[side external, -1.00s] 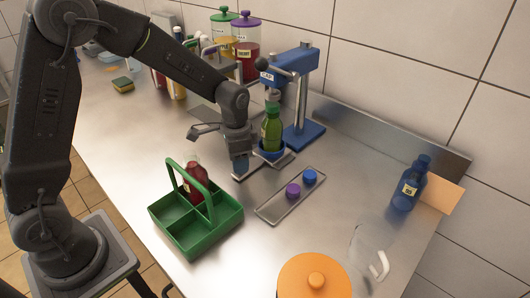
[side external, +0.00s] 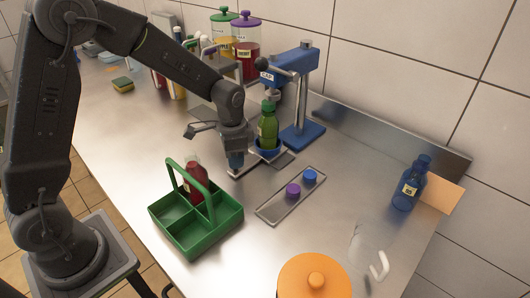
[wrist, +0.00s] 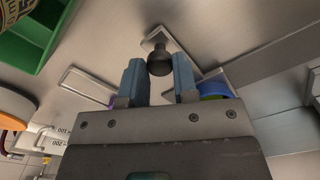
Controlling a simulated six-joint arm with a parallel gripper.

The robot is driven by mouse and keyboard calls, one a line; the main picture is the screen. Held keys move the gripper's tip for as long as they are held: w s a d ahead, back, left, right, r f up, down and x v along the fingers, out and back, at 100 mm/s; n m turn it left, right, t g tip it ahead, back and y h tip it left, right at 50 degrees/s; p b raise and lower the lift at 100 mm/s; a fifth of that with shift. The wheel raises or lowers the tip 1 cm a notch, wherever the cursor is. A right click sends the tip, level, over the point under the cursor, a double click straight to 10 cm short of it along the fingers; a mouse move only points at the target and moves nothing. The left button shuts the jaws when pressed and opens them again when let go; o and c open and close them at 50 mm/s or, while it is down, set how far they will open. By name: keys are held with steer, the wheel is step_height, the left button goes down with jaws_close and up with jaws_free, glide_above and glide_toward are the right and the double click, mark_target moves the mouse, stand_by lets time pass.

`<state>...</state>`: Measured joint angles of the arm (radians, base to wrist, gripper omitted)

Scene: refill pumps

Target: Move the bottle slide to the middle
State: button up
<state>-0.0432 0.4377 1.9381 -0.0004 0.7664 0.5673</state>
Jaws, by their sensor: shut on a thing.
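The bottle slide's blue holder (side external: 268,153) carries an upright green bottle (side external: 267,130) with a green top, in front of the blue cap press (side external: 302,95). The slide's track (side external: 283,161) lies flat on the steel counter. My gripper (side external: 236,166) is low at the left of the holder. The blue holder (wrist: 214,89) shows behind the right finger. The knob is hidden in the side view.
A green carrier (side external: 197,222) with a red bottle stands at the front left. A tray (side external: 290,196) holds a purple cap and a blue cap. A blue bottle (side external: 408,185), clear jug (side external: 365,247) and orange-lidded container (side external: 314,279) stand to the right and front.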

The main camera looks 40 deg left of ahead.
steer(key=shift+a, duration=4.6)
steer(key=o, duration=0.9)
steer(key=shift+c, duration=0.2)
step_height(320, 180, up, 14)
